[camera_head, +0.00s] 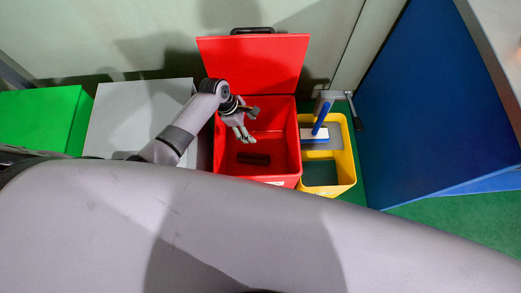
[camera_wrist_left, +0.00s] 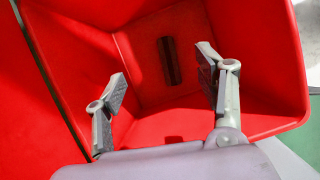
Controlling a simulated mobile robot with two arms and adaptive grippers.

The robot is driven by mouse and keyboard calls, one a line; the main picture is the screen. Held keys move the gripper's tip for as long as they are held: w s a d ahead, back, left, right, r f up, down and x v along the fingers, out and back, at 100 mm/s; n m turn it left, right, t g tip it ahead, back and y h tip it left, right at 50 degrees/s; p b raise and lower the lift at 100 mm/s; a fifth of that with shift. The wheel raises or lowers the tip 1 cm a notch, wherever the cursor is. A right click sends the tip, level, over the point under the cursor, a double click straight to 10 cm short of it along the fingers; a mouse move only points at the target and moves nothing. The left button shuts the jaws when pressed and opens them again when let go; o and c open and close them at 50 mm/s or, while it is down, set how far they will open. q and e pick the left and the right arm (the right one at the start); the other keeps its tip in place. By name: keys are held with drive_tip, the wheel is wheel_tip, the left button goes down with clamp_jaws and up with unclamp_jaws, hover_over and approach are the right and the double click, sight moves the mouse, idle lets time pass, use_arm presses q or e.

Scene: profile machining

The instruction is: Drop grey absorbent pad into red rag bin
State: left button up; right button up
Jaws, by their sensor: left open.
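The red rag bin (camera_head: 290,150) stands open in the head view, its lid (camera_head: 255,62) tipped up behind it. It also fills most of the left wrist view (camera_wrist_left: 75,60). My left gripper (camera_head: 246,121) is over the bin's opening, fingers pointing into it. In the left wrist view its fingers (camera_wrist_left: 163,82) are spread wide with nothing between them. A dark oblong piece (camera_head: 253,158) lies inside the bin, apart from the fingers; it also shows in the left wrist view (camera_wrist_left: 169,60). It may be the absorbent pad, but its grey is not clear. My right gripper is out of view.
A yellow bin (camera_head: 345,165) stands close to the right of the red one, with a blue-handled tool (camera_head: 320,118) at it. A grey-white box (camera_head: 125,115) and a green box (camera_head: 45,118) are to the left. A blue panel (camera_head: 440,110) stands on the right.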

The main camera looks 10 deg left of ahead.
use_arm(q)
drive_tip(key=v, duration=1.1)
drive_tip(key=shift+r, duration=0.2)
